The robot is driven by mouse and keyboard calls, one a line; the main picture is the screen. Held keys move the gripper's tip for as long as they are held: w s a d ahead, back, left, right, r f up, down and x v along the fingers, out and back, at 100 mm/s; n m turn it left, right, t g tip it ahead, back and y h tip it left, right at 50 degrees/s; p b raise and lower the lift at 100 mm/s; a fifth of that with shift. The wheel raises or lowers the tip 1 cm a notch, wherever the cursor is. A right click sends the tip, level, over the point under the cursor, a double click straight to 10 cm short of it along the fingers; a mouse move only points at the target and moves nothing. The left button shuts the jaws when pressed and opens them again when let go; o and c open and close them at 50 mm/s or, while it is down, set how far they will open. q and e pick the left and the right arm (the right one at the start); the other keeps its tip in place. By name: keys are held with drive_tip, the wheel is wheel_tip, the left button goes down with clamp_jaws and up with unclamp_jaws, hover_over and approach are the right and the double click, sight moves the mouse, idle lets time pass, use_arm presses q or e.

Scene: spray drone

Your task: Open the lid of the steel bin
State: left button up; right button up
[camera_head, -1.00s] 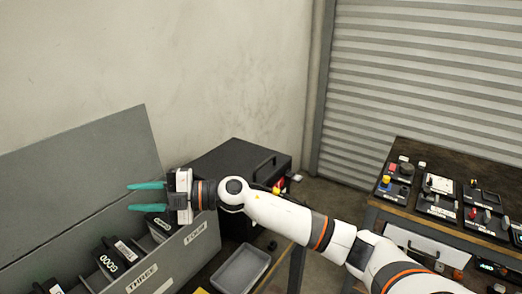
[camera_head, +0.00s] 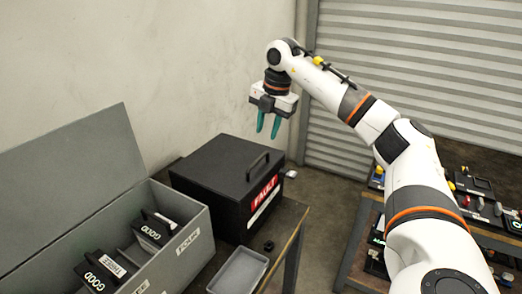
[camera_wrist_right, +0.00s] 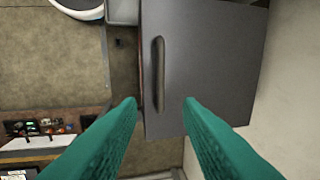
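A dark box with a FAULT label (camera_head: 265,191), which I take for the steel bin, stands on the table. Its flat lid (camera_head: 215,165) is shut, with a bar handle (camera_head: 257,166) near the right edge. My right gripper (camera_head: 267,132) is open and empty, pointing down, in the air above the box's far right side. In the right wrist view, the open green fingers (camera_wrist_right: 160,103) show with the handle (camera_wrist_right: 159,75) beyond them, apart from it. My left gripper is not in view.
A grey case (camera_head: 195,215) stands left of the dark box with its lid (camera_head: 70,185) raised. It holds black units marked GOOD (camera_head: 155,228). A grey tray (camera_head: 238,272) lies in front. A bench with several devices (camera_head: 478,205) is at right, partly behind my arm.

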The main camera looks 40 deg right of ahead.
sight(261, 157)
drive_tip(key=f, duration=0.2)
drive_tip(key=w+f, duration=0.1)
drive_tip(key=f, duration=0.2)
drive_tip(key=f+p, duration=0.1)
drive_tip(key=f, duration=0.2)
drive_tip(key=shift+w+a+f, duration=0.15)
drive_tip(key=shift+w+a, duration=0.1)
drive_tip(key=shift+w, duration=0.05)
clamp_jaws()
